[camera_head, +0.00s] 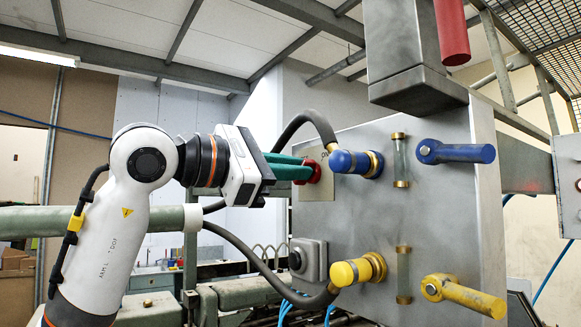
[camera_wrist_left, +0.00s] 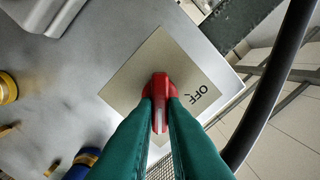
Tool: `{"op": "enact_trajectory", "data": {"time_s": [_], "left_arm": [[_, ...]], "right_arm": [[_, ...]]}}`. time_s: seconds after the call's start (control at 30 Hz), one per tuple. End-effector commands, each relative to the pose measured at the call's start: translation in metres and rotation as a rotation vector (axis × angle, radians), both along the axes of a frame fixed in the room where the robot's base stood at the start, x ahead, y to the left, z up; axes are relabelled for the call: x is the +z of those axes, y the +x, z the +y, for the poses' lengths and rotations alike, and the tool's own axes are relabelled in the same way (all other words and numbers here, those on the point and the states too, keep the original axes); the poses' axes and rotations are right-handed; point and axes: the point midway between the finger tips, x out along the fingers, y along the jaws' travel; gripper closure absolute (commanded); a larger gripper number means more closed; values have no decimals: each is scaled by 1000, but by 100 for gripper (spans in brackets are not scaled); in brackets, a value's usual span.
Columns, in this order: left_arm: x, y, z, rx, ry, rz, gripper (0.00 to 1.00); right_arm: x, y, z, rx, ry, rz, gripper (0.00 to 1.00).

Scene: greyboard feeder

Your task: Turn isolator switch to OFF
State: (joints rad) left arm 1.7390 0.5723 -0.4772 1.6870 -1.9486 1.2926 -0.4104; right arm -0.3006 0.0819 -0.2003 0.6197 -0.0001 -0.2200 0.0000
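The isolator switch is a red handle (camera_wrist_left: 160,88) on a square beige plate (camera_wrist_left: 125,80) on a grey metal panel. The word OFF is printed on the plate, to the right of the handle in the left wrist view. In the head view the red handle (camera_head: 314,173) is partly hidden by my gripper. My left gripper (camera_head: 300,169) has green fingers, one on each side of the handle, and they appear to touch it. In the left wrist view the fingertips (camera_wrist_left: 160,103) are closed around the handle. My right gripper is not in view.
Blue fittings (camera_head: 355,162) and yellow fittings (camera_head: 358,270) stick out of the panel (camera_head: 440,215). A dark hose (camera_head: 300,118) curves close above my left gripper. A grey box with a black knob (camera_head: 307,260) sits below the switch. A red cylinder (camera_head: 452,32) hangs at upper right.

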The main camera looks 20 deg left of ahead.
Motion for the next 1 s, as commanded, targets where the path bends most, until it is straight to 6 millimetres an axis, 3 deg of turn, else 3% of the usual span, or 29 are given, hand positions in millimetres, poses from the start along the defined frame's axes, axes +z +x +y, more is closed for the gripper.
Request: {"op": "enact_trajectory", "data": {"time_s": [0.47, 1.0], "left_arm": [[-1, 0, 0, 0, -57, 46, 100], [0, 1, 2, 0, -416, 323, 100]], "right_arm": [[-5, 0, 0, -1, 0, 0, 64], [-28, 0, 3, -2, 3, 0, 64]]}}
